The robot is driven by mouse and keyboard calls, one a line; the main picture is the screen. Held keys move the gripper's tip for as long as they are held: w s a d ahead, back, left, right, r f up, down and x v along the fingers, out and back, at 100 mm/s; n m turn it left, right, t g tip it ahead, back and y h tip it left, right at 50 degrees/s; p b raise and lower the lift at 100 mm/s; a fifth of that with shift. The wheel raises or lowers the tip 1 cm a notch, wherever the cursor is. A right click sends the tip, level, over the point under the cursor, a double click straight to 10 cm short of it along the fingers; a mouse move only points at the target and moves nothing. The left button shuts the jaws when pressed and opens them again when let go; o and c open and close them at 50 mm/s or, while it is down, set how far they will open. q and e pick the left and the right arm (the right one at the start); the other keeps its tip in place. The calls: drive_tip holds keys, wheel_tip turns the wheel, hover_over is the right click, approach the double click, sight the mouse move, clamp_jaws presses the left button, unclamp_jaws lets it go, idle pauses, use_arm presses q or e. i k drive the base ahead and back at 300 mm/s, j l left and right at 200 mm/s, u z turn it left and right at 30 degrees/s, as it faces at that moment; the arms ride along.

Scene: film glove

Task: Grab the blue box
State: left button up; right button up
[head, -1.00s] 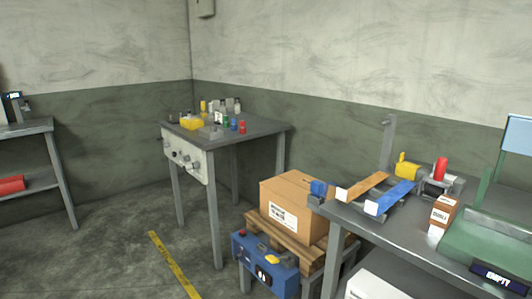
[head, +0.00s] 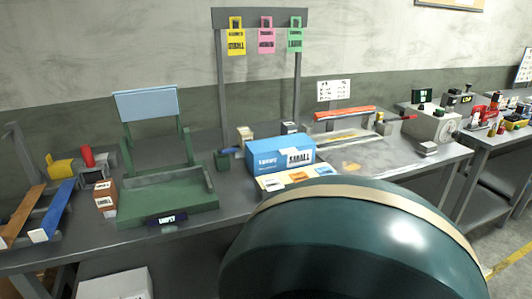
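A blue box (head: 268,153) with a white label stands on the long grey workbench, near the middle of the head view. It sits behind a flat sheet with yellow and orange patches. Neither of my grippers shows in the view. A large dark green rounded shape with a tan band fills the bottom centre and covers the bench's front edge below the box.
A green tray stand (head: 168,200) with a light blue panel is left of the box. A small brown carton (head: 105,197) stands beside it. Yellow, pink and green tags (head: 266,38) hang from a rack behind. A sealer-like device (head: 345,115) is to the right.

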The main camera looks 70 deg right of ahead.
sight(258, 165)
drive_tip(key=z, duration=2.3)
drive_tip(key=i+l, duration=0.15)
drive_tip(key=l, duration=0.2)
drive_tip(key=i+l+u, duration=0.1)
drive_tip(key=l, duration=0.25)
drive_tip(key=i+l, duration=0.2)
drive_tip(key=l, duration=0.2)
